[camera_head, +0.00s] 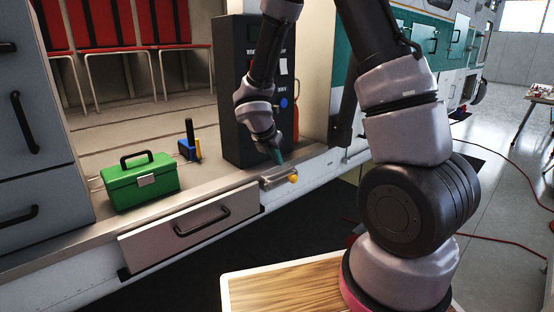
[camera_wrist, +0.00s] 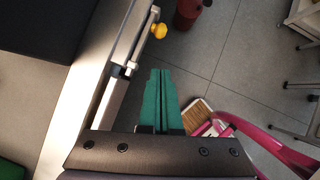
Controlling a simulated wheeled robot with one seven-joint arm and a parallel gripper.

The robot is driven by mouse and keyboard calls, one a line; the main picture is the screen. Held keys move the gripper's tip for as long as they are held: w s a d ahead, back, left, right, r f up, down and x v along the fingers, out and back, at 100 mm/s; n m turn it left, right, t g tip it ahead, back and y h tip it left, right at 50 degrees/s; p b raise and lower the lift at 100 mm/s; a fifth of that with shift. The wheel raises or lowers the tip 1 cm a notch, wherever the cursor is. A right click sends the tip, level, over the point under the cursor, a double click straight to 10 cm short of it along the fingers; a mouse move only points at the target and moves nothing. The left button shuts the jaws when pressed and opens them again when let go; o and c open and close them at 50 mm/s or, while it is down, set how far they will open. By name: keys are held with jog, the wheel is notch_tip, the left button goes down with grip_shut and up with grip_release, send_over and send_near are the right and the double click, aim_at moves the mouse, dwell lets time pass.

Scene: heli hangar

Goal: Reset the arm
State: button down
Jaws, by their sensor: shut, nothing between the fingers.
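My arm rises from my base at the lower right of the head view and bends over toward the helicopter's open side. My gripper (camera_head: 277,156) points down at the cabin sill, close to a small metal latch with a yellow knob (camera_head: 293,178). In the wrist view the green fingers of my gripper (camera_wrist: 160,75) lie side by side, shut and empty. The yellow knob (camera_wrist: 159,31) is just ahead of them, apart from the fingertips.
A green toolbox (camera_head: 140,183) and a blue-and-yellow tool (camera_head: 190,145) stand on the cabin floor. A drawer with a black handle (camera_head: 190,226) is below the sill. A dark cabinet (camera_head: 238,95) stands behind my gripper. Open hangar floor (camera_head: 505,190) lies to the right.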

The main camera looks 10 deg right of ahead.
jog(key=shift+r, duration=0.1)
jog(key=s+d+r+m+y, duration=0.1)
jog(key=s+d+r+m, duration=0.35)
jog(key=r+m, duration=0.35)
jog(key=s+d+r+m+y, duration=0.1)
jog(key=s+d+r+m, duration=0.3)
jog(key=r+m, duration=0.45)
jog(key=s+a+r+m+t+y, duration=0.1)
jog(key=s+a+r+m+y, duration=0.1)
jog(key=s+r+m, duration=0.3)
jog(key=s+a+r+m+t+y, duration=0.1)
jog(key=s+a+r+m+y, duration=0.1)
jog(key=s+r+m, duration=0.4)
jog(key=s+m, duration=0.2)
jog(key=m, duration=0.1)
jog(key=shift+s+t+y, duration=0.3)
jog(key=shift+s, duration=0.1)
jog(key=shift+m, duration=0.25)
